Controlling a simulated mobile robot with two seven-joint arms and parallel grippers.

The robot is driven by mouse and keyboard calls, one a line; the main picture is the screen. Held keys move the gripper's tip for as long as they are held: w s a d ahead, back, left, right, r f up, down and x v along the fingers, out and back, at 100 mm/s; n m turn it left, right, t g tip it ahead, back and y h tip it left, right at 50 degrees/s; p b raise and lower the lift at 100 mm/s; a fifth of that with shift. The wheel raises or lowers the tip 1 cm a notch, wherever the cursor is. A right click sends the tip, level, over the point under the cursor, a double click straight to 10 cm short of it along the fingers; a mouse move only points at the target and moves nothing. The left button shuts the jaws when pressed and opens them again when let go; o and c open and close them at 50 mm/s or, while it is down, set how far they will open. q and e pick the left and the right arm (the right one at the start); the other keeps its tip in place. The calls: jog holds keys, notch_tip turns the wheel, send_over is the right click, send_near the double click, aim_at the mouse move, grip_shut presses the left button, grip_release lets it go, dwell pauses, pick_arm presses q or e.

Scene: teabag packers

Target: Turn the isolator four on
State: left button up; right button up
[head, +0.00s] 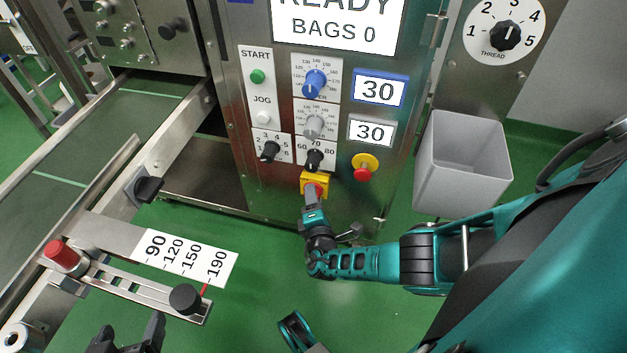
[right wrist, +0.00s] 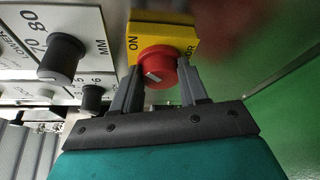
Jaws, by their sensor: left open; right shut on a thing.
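The isolator is a red rotary knob (right wrist: 158,68) on a yellow plate (right wrist: 160,29) low on the steel machine panel. In the head view the yellow plate (head: 315,179) shows above my right gripper (head: 315,200), which partly hides the knob. In the right wrist view my right gripper (right wrist: 158,88) has one finger on each side of the red knob and is shut on it. The white mark on the knob is slanted. "ON" is readable at the plate's left; the other lettering is partly hidden. My left gripper (head: 128,335) is open and empty at the bottom left.
Above the isolator are a black selector knob (head: 314,160), a red stop button on yellow (head: 363,167) and blue and grey dials. A grey bin (head: 462,160) hangs to the right. A conveyor rail with a number scale (head: 187,257) lies at left. Green floor is below.

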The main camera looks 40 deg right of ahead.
pick_arm(q)
jog(key=shift+s+f, duration=0.15)
jog(key=shift+s, duration=0.05)
pick_arm(e)
jog(key=shift+m, duration=0.4)
jog(key=o, duration=0.8)
pick_arm(q)
jog(key=shift+w, duration=0.15)
pick_arm(e)
jog(key=shift+o, duration=1.3)
jog(key=shift+s, duration=0.1)
